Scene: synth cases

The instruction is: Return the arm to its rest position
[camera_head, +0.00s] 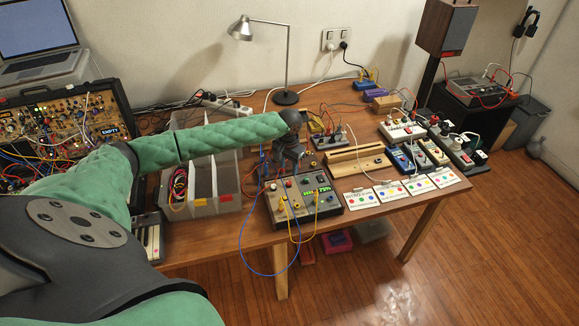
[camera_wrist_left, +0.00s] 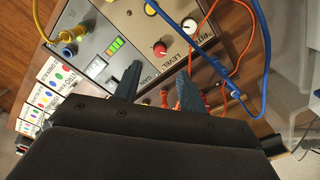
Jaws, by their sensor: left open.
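My left arm in its green sleeve (camera_head: 215,137) reaches in from the left across the table. My left gripper (camera_head: 301,164) is above the back part of a control box (camera_head: 304,202) with knobs and plugged cables. In the left wrist view the two blue-grey fingers (camera_wrist_left: 157,86) stand apart with nothing between them, over the box's panel (camera_wrist_left: 147,50). I cannot tell whether the fingertips touch the panel. My right gripper does not show.
A grey divided bin (camera_head: 205,207) stands left of the box. A desk lamp (camera_head: 287,60) rises behind. A wooden rail block (camera_head: 357,160) and colour-dotted cards (camera_head: 390,190) lie to the right. Yellow and blue cables (camera_head: 243,240) loop over the table's front edge. Patch-panel equipment (camera_head: 70,125) fills the left.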

